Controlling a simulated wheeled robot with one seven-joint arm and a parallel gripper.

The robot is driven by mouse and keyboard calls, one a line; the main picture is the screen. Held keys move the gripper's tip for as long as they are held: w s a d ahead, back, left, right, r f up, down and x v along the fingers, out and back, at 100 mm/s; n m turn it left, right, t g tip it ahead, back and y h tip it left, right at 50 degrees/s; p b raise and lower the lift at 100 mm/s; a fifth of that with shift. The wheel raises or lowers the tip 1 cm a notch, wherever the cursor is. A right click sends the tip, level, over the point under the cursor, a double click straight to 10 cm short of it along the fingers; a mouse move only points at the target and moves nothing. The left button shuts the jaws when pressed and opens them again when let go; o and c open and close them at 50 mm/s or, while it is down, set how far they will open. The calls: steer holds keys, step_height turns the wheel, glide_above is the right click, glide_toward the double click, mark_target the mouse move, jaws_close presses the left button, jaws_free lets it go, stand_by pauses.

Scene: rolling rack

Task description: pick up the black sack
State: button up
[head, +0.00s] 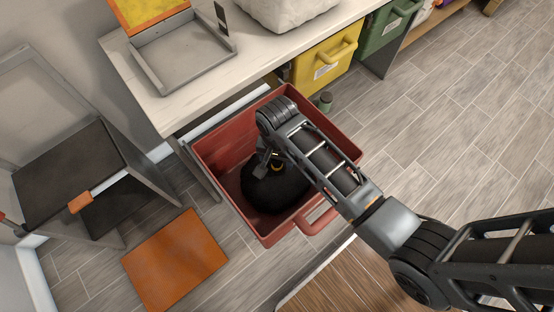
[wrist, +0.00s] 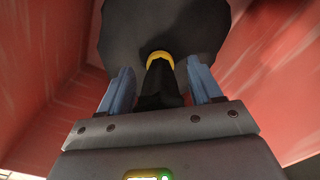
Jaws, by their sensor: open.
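The black sack (head: 272,190) sits inside an open red bin in the head view. In the wrist view the dark, rounded sack (wrist: 165,28) fills the upper middle, with a yellow band around its gathered neck. My gripper (head: 268,163) reaches down into the bin at the sack's top; my arm hides part of the sack. In the wrist view my gripper's two blue fingers (wrist: 158,88) are apart, one on each side of the black neck. I cannot tell whether either finger touches it.
The red bin (head: 222,152) has walls close around the sack and my gripper. A white counter (head: 135,88) with a grey tray (head: 185,58) stands behind it. A yellow bin (head: 325,60) and a green bin (head: 388,28) stand under the counter. An orange panel (head: 175,260) lies on the floor.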

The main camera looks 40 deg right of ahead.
jaws_close()
stand_by(0.4)
steer(key=shift+r, duration=0.1)
stand_by(0.8)
